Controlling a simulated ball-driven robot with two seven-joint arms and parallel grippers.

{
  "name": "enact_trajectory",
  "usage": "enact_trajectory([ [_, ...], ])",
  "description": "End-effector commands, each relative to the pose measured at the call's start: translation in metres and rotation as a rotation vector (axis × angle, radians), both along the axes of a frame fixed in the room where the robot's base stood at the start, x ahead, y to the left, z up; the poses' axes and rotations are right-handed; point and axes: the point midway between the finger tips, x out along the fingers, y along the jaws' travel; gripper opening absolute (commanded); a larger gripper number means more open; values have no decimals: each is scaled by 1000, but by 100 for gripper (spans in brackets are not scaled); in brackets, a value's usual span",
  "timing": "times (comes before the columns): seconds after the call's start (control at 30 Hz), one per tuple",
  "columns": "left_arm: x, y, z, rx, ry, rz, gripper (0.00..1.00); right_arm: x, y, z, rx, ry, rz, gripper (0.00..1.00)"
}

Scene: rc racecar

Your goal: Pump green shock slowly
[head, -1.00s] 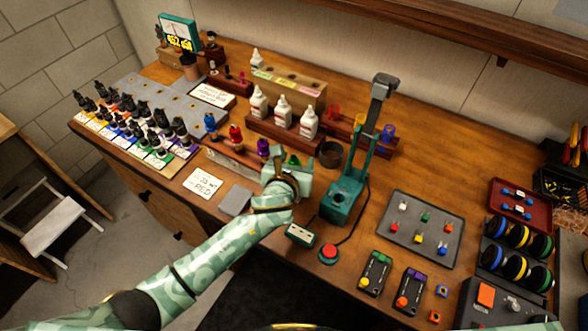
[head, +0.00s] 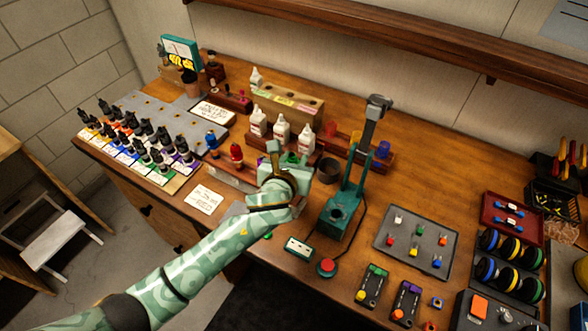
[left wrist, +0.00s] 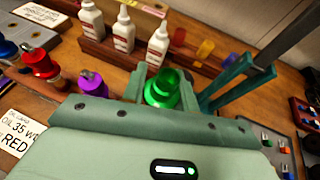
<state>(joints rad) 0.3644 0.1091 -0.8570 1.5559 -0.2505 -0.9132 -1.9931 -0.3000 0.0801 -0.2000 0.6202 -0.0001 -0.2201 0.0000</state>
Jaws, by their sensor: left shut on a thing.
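The green shock (left wrist: 162,90) shows in the left wrist view between the fingers of my left gripper (left wrist: 163,84). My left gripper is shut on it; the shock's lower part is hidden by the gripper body. In the head view only a bit of the green shock (head: 291,158) shows behind my left gripper (head: 288,168). A purple shock (left wrist: 92,84) stands just left of the gripper, with a red shock (left wrist: 40,64) and a blue shock (left wrist: 7,50) farther left. My right gripper is not in view.
White bottles (head: 280,134) stand in a wooden rack behind the gripper. A teal stand (head: 343,212) with a tall post is close on the right, beside a dark cup (head: 329,170). A red button (head: 327,267) lies in front. A paper card (head: 206,199) lies left.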

Motion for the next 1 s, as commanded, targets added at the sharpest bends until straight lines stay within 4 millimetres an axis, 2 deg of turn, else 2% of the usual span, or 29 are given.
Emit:
enact_trajectory([
  [0.03,0,0,13,-2,-3,-2,6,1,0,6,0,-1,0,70],
  [0.1,0,0,22,-1,-2,-1,6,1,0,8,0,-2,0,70],
  [0.27,0,0,30,2,0,-1,6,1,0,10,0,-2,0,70],
  [0.63,0,0,28,1,1,0,6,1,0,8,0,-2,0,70],
  [1.0,0,0,11,1,1,0,6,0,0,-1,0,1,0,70],
])
